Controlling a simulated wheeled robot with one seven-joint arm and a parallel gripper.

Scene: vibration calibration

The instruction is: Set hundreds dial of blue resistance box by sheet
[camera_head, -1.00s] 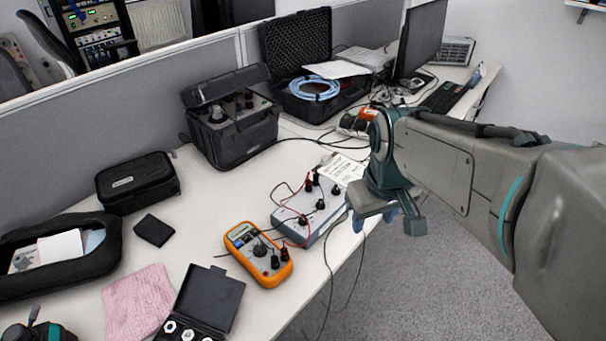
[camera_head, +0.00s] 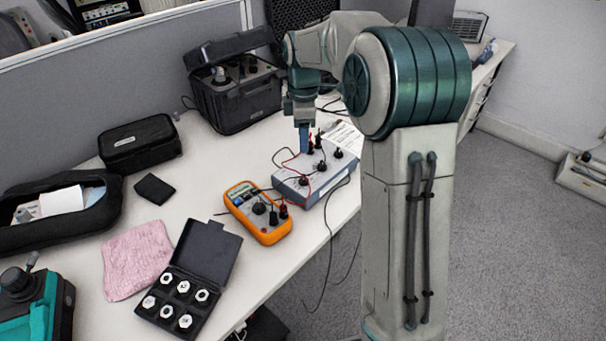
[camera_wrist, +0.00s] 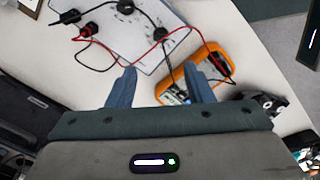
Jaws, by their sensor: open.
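The blue-grey resistance box (camera_head: 318,187) lies on the desk near its right edge, with black dials and plugged red and black leads on top. In the wrist view the box (camera_wrist: 135,48) is at the upper left, with black knobs on its face. The printed sheet (camera_head: 346,138) lies behind the box; its text is too small to read. My gripper (camera_head: 304,140) points down over the back left part of the box; the height between them is unclear. In the wrist view my gripper's fingers (camera_wrist: 158,88) are apart with nothing between them. Dial settings cannot be read.
An orange multimeter (camera_head: 258,212) lies just left of the box, wired to it. A black case of weights (camera_head: 203,248), a pink cloth (camera_head: 137,258) and a black instrument case (camera_head: 236,98) stand around. Loose leads hang over the desk edge. Desk left of the multimeter is partly clear.

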